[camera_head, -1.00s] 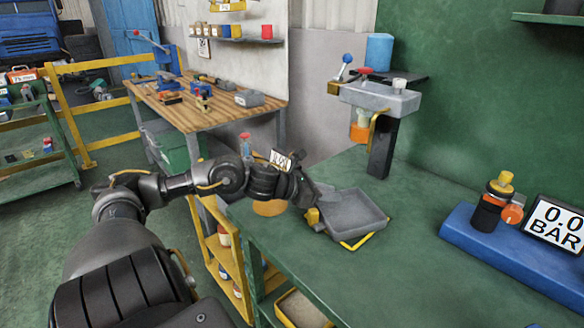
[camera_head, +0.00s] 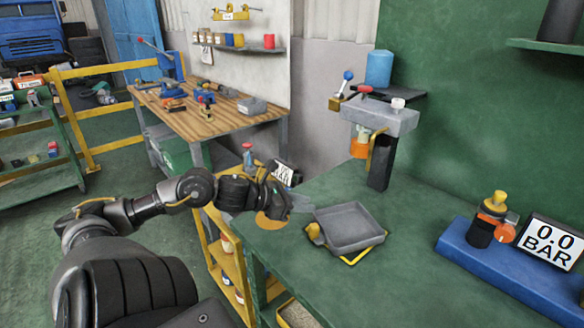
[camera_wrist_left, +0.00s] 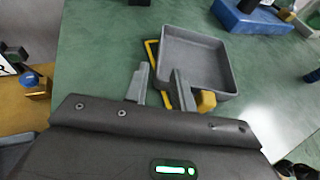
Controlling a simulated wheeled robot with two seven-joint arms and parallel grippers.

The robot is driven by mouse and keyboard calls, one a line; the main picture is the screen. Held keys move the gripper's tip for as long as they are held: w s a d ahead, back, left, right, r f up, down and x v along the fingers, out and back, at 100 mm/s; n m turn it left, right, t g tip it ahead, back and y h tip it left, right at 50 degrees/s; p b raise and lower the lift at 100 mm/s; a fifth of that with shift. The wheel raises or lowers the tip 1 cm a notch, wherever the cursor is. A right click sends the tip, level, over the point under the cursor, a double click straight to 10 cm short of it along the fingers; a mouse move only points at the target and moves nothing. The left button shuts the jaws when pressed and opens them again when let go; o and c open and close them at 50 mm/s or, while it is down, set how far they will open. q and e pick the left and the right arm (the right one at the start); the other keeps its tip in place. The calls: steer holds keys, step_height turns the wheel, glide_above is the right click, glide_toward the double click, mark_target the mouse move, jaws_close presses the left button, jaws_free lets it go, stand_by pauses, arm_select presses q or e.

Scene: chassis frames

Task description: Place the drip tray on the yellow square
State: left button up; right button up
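The drip tray (camera_head: 348,225) is a grey, shallow square pan with a yellow handle (camera_head: 314,233) on its left side. It lies flat on the green bench, over the yellow square (camera_head: 362,251). The outline shows along the tray's front right side, and the rest there is hidden. In the left wrist view, the tray (camera_wrist_left: 195,62) is ahead of my gripper, and the yellow outline (camera_wrist_left: 151,50) shows at its left. My left gripper (camera_head: 300,203) is left of the tray. Its two fingers (camera_wrist_left: 162,85) are apart with nothing between them; the handle (camera_wrist_left: 206,100) is right of them. My right gripper is out of view.
A grey dispenser-like fixture (camera_head: 380,118) stands behind the tray. A blue base (camera_head: 480,250) with a gauge display (camera_head: 552,242) is at the right. A small display (camera_head: 285,173) shows behind my left gripper. The bench between tray and blue base is clear.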

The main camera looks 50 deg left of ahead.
arm_select(q)
steer(key=shift+v, duration=1.6)
